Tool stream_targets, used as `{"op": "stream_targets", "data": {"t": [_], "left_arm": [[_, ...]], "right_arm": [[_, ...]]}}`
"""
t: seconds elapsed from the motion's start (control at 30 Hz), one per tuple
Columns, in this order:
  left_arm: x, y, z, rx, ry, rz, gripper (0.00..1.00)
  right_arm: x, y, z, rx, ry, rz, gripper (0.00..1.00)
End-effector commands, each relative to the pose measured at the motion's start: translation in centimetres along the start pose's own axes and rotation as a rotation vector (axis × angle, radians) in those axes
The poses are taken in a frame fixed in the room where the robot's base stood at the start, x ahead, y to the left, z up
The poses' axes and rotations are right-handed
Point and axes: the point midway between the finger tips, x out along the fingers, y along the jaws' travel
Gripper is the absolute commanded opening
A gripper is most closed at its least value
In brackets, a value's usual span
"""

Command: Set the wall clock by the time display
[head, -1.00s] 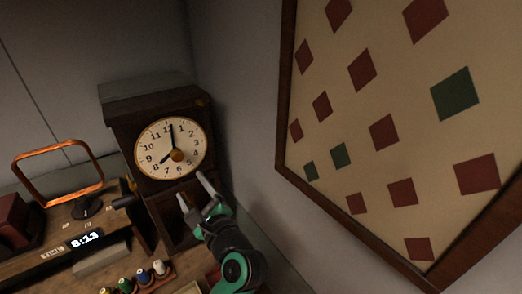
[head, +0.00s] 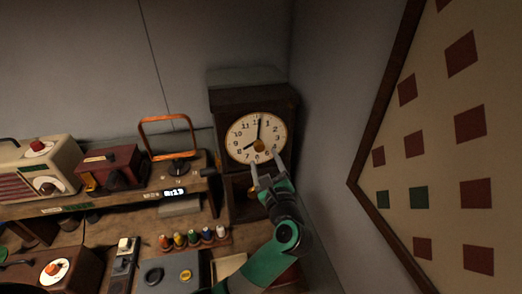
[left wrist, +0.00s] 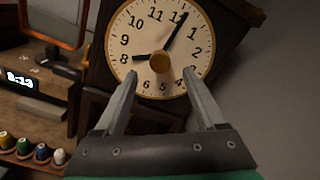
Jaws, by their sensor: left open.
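The wall clock (head: 243,130) is a dark wooden case with a cream face. It also shows in the left wrist view (left wrist: 128,45), tilted. The short hand points near 8 and the long hand at or just past 12. A round brass knob (left wrist: 160,62) sits at the face's centre. The time display (head: 174,192) reads 8:13, and it also shows in the left wrist view (left wrist: 20,80). My left gripper (head: 266,160) is open in front of the lower face, its fingertips just below and either side of the knob; contact cannot be told. My right gripper is not in view.
Several coloured thread spools (head: 193,238) stand in a row on the bench below the display. An orange-framed stand (head: 167,138), a red box (head: 108,165) and a radio (head: 40,170) are to the left. A framed diamond-pattern board (head: 450,150) hangs at the right.

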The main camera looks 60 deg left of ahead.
Motion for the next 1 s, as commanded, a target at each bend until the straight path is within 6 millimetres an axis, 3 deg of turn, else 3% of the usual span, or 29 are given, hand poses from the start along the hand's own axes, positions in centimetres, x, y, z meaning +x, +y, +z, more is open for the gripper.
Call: {"op": "stream_targets", "data": {"t": [0.5,0.9,1.0], "left_arm": [[5.3,0.0,0.0,0.0,-0.001,0.001,0.72],[5.5,0.0,0.0,-0.001,0.0,0.0,0.72],[5.5,0.0,0.0,-0.001,0.0,0.0,0.56]], "right_arm": [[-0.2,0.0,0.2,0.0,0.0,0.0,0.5],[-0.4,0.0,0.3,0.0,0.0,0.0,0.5],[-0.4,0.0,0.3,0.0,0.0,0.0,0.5]]}}
